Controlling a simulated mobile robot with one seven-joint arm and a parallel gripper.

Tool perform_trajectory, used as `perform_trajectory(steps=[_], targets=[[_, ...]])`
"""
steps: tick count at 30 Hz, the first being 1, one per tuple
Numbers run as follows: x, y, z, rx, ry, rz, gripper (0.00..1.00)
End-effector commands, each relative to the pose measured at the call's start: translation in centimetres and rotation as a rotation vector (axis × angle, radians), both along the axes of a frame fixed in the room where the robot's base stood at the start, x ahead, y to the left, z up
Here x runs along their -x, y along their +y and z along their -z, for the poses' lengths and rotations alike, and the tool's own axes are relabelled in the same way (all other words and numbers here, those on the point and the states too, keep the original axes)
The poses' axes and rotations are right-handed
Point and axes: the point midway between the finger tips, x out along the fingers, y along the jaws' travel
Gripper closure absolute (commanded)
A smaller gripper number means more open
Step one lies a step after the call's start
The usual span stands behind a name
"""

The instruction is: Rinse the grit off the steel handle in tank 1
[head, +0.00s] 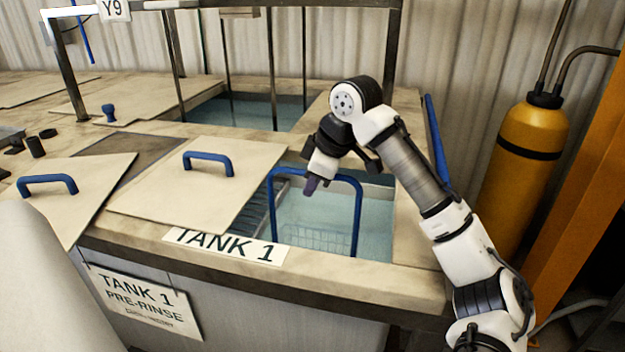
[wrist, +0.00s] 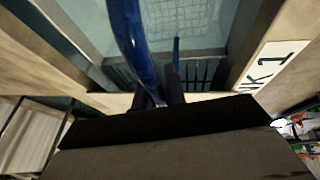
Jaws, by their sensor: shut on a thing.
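Tank 1 (head: 415,270) is open at its right part and holds pale blue water (head: 375,220). A wire basket (head: 315,238) sits low in it, seen through the water. Its tall blue arched handle (head: 357,215) rises above the rim and also shows in the wrist view (wrist: 130,35). My gripper (head: 313,184) is shut on the top bar of that arch; its dark fingertips show in the wrist view (wrist: 172,92). I cannot make out a steel handle in the basket; the view through water and mesh is too unclear.
A lid (head: 190,210) with a blue grip lies left of the opening. Another lid (head: 75,195) lies further left. A second water tank (head: 255,112) is behind, under a metal frame (head: 390,60). A yellow cylinder (head: 520,160) and an orange post (head: 585,190) stand right.

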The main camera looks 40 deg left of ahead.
Motion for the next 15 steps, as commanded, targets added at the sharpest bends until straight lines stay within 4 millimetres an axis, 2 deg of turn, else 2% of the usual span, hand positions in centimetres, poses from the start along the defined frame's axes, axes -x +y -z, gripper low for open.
perform_trajectory(steps=[6, 15], targets=[[-0.63, -1.23, -0.16, -0.003, -0.001, 0.000, 1.00], [-0.65, -1.31, -0.15, -0.003, -0.001, -0.001, 1.00]])
